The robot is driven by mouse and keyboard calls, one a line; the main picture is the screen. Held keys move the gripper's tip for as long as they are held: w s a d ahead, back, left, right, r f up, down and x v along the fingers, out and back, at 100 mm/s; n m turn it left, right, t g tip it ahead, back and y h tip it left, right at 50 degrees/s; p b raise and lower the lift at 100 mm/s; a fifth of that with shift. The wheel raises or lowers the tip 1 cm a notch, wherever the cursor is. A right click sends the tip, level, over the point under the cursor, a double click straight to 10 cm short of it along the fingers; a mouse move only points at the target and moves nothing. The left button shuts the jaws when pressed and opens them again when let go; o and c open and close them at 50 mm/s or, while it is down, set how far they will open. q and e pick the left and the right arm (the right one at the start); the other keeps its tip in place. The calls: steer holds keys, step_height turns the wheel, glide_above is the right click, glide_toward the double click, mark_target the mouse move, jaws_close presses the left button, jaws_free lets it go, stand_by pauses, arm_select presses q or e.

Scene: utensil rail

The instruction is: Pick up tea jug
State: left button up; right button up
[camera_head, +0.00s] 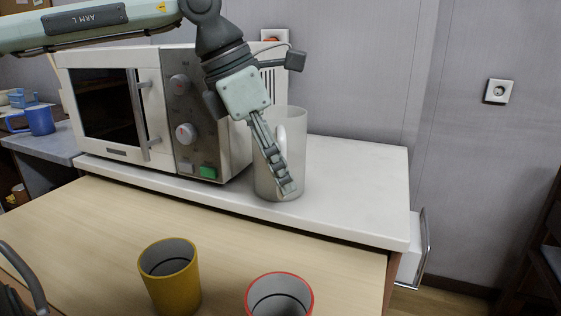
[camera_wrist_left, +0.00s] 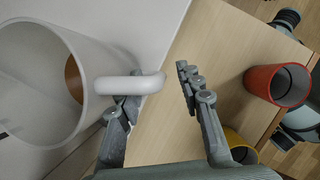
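The tea jug (camera_head: 297,150), a tall whitish see-through cylinder, stands upright on the white counter to the right of the microwave. In the left wrist view the jug (camera_wrist_left: 30,95) is at the left, with its white handle (camera_wrist_left: 125,85) pointing right. My left gripper (camera_head: 287,186) reaches down in front of the jug and hides part of it. In the wrist view the left gripper (camera_wrist_left: 160,92) has its fingers apart. The handle's outer end lies toward the gap and overlaps one finger. I cannot tell whether they touch.
A white microwave (camera_head: 210,155) stands close to the left of the jug. A yellow mug (camera_head: 172,285) and a red-rimmed cup (camera_head: 280,292) stand on the lower wooden table (camera_head: 90,215). The white counter (camera_head: 355,190) is clear right of the jug. A blue mug (camera_head: 40,121) stands far left.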

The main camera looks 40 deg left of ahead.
arm_select(q)
steer(key=shift+w+d+f, duration=0.15)
steer(key=shift+w+f, duration=0.05)
steer(key=shift+f, duration=0.35)
jaws_close()
